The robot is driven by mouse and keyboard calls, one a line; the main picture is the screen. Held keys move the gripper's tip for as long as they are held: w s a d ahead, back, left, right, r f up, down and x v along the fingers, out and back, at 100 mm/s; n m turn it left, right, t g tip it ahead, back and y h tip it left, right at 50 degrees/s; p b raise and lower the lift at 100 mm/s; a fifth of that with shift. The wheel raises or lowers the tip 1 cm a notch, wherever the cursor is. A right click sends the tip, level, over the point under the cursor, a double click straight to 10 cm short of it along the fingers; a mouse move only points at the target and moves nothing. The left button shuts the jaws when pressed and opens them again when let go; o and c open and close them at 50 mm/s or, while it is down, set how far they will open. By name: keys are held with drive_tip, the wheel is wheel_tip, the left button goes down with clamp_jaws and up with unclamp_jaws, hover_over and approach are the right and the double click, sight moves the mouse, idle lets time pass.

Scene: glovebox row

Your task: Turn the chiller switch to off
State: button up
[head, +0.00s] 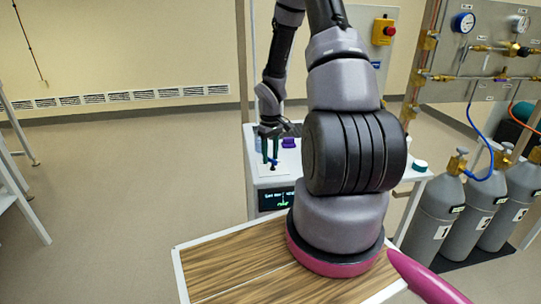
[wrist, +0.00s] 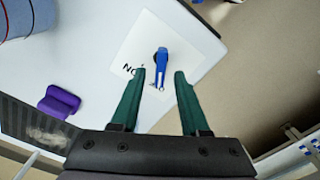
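The chiller switch (wrist: 162,63) is a blue lever knob with a dark round part at one end, on a white plate (wrist: 190,48). Dark letters beside it read like an upside-down "ON", partly hidden by the left finger. My gripper (wrist: 160,71) has two green fingers, spread apart, one on each side of the lever. A gap shows on both sides, so I see no contact. In the head view my gripper (head: 270,151) points down over the white bench top, with the small blue switch (head: 273,162) at its fingertips.
A purple object (wrist: 59,102) lies on the bench left of the switch; it also shows in the head view (head: 289,143). A blue cylindrical thing (wrist: 28,15) stands at the top left. A dark display (head: 276,199) is on the bench front. Grey gas cylinders (head: 436,212) stand at right.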

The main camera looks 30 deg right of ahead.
wheel_tip(320, 180, up, 11)
idle(0.6)
idle(0.7)
wheel_tip(320, 180, up, 9)
drive_tip(key=m+t, duration=0.1)
drive_tip(key=m, duration=0.1)
hover_over(270, 158)
drive_tip(key=s+a, duration=0.2)
drive_tip(key=s+a+r+m+t, duration=0.1)
drive_tip(key=s+a+r, duration=0.1)
drive_tip(key=r, duration=0.3)
drive_tip(key=s+a+r+m+t, duration=0.1)
drive_tip(key=s+a+r, duration=0.15)
drive_tip(key=r, duration=0.25)
drive_tip(key=s+a+r+m+t+y, duration=0.2)
drive_tip(key=s+a+r, duration=0.4)
drive_tip(key=s+r, duration=0.4)
drive_tip(key=s+m+t, duration=0.1)
drive_tip(key=s+t, duration=0.1)
drive_tip(key=s, duration=0.1)
drive_tip(key=shift+s+r, duration=0.2)
drive_tip(key=shift+s, duration=0.2)
drive_tip(key=shift+d, duration=0.1)
